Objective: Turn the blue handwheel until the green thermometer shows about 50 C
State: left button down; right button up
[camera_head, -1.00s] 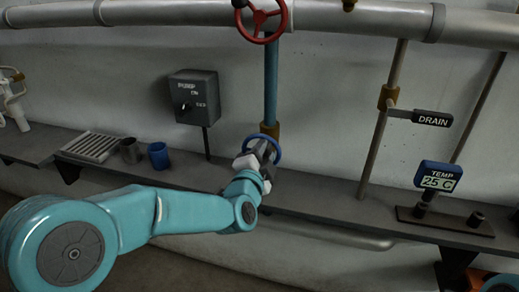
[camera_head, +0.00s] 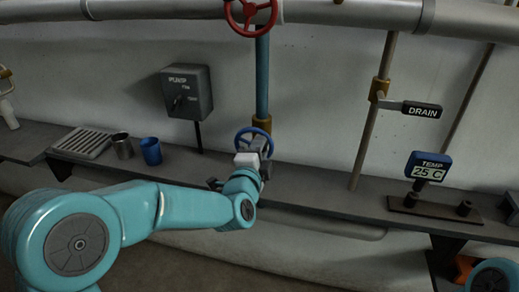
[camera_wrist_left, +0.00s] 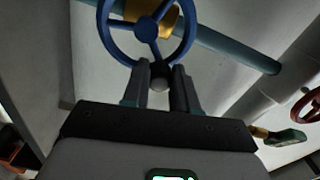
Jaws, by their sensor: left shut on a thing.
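The blue handwheel (camera_head: 254,130) sits low on a teal vertical pipe (camera_head: 262,75). In the left wrist view the blue handwheel (camera_wrist_left: 146,28) shows its ring and spokes. My left gripper (camera_head: 254,162) is at the near, lower side of the wheel. In the left wrist view the left gripper's fingers (camera_wrist_left: 160,76) are closed at the lower rim, with a small grey knob between them. The thermometer (camera_head: 429,168) has a blue case and a pale green display reading 25 C. My right gripper is not in view.
A red handwheel (camera_head: 250,14) is above on the same pipe. A grey pump switch box (camera_head: 187,92) is on the wall, left. A drain lever (camera_head: 421,110) is right. A metal cup (camera_head: 122,147), blue cup (camera_head: 150,152) and slotted tray (camera_head: 84,142) stand on the shelf (camera_head: 308,183).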

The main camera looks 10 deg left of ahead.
pick_arm(q)
jog(key=shift+f, duration=0.1)
jog(key=c, duration=0.9)
grip_release()
jog(key=shift+s, duration=0.1)
jog(key=s, duration=0.5)
jog(key=s+b, duration=0.1)
jog(key=s, duration=1)
jog(key=shift+a, duration=0.3)
